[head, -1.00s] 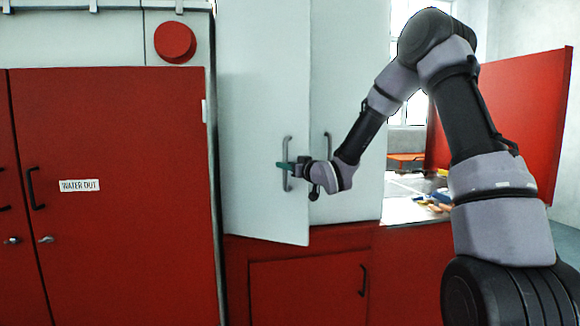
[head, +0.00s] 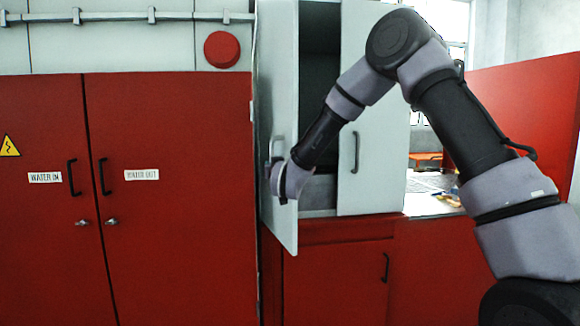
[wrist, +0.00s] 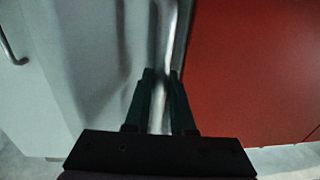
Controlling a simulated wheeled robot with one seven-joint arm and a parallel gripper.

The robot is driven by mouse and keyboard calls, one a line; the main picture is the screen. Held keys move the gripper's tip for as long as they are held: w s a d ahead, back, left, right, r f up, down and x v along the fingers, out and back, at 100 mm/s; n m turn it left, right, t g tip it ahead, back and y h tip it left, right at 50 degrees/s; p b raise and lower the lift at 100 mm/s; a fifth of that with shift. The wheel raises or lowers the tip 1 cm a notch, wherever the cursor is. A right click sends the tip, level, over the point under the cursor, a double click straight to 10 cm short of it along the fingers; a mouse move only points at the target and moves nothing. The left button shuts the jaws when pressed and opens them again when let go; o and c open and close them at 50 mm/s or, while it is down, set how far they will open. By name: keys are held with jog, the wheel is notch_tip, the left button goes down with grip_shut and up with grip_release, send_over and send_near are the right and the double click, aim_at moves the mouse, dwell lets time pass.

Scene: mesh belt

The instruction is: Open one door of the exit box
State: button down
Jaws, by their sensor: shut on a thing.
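The exit box is the pale grey cabinet with two doors. Its left door (head: 280,70) stands swung well open towards me, seen almost edge-on. Its right door (head: 376,150) is closed, with a dark upright handle (head: 355,150). Between them the dark inside (head: 319,70) shows, with a paler part low down. My gripper (wrist: 162,75) is shut on the left door's bar handle (wrist: 167,45), the bar running between the two green fingers. In the head view my wrist covers most of the fingers and part of the handle (head: 277,148).
Red cabinets with dark handles (head: 73,178) stand close on the left, beyond the open door's edge. A red base with its own door (head: 335,285) is below the box. A red panel (head: 530,120) rises at the right behind my arm.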

jog(key=shift+s+a+r+m+h, duration=0.1)
jog(key=shift+s+a+m+h, duration=0.1)
jog(key=shift+a+m+h, duration=0.7)
jog(key=shift+s+a+r+m+h, duration=0.15)
jog(key=shift+a+h, duration=0.35)
jog(key=shift+a, duration=0.9)
jog(key=shift+f+t, duration=0.1)
jog(key=shift+t, duration=0.2)
jog(key=c, duration=1.1)
grip_release()
jog(key=shift+o, duration=0.2)
jog(key=s+d, duration=0.1)
jog(key=s, duration=0.9)
jog(key=shift+s+d, duration=0.15)
jog(key=shift+s, duration=0.2)
jog(key=shift+f, duration=0.1)
